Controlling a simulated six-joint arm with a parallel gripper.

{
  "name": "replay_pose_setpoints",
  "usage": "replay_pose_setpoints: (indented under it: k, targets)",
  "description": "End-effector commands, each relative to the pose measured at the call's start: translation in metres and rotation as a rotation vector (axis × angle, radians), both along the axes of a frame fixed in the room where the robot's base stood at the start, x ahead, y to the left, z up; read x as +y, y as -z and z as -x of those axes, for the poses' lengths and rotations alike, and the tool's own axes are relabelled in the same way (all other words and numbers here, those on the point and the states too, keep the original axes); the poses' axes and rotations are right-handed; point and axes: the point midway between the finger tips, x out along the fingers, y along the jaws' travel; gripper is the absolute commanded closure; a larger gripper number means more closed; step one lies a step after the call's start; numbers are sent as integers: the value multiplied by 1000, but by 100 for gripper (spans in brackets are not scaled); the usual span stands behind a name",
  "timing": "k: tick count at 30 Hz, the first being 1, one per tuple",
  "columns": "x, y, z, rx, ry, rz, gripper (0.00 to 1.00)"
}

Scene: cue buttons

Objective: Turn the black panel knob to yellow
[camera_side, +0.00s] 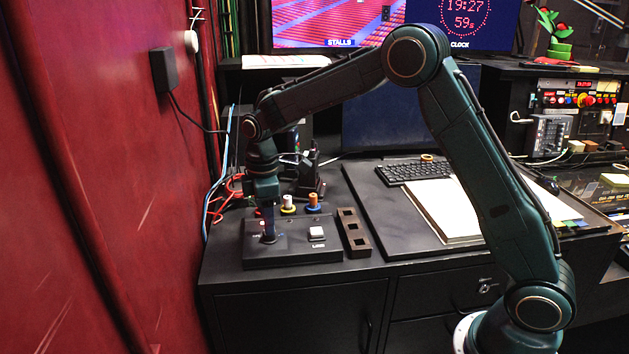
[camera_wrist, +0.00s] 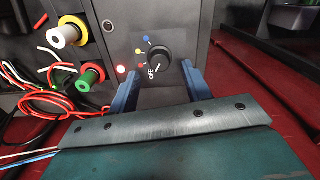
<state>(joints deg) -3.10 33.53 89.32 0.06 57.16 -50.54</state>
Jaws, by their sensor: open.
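The black knob (camera_wrist: 159,61) sits on a dark panel box (camera_side: 290,250). In the wrist view its white pointer mark is at its lower part, towards the OFF label (camera_wrist: 152,72). Blue (camera_wrist: 146,39), yellow (camera_wrist: 138,51) and red (camera_wrist: 140,65) dots lie along its left side. My gripper (camera_wrist: 160,68) is open, its blue fingers apart on either side of the knob; whether they touch it I cannot tell. In the side view my gripper (camera_side: 268,232) points down over the left part of the box and hides the knob.
A red lamp (camera_wrist: 121,69) glows beside the dial. A white button (camera_side: 316,233) is on the box's right part. A slotted black block (camera_side: 354,232) is to the right. Loose cables (camera_side: 222,190) lie at the left, near a red wall.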

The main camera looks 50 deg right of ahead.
Motion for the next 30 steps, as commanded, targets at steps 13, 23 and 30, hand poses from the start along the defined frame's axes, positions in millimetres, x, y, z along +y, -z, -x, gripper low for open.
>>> replay_pose_setpoints:
  k: [13,23,30]
  targets:
    - [0,32,0,1,0,0,52]
    - [0,31,0,1,0,1,71]
    - [0,31,0,0,1,0,96]
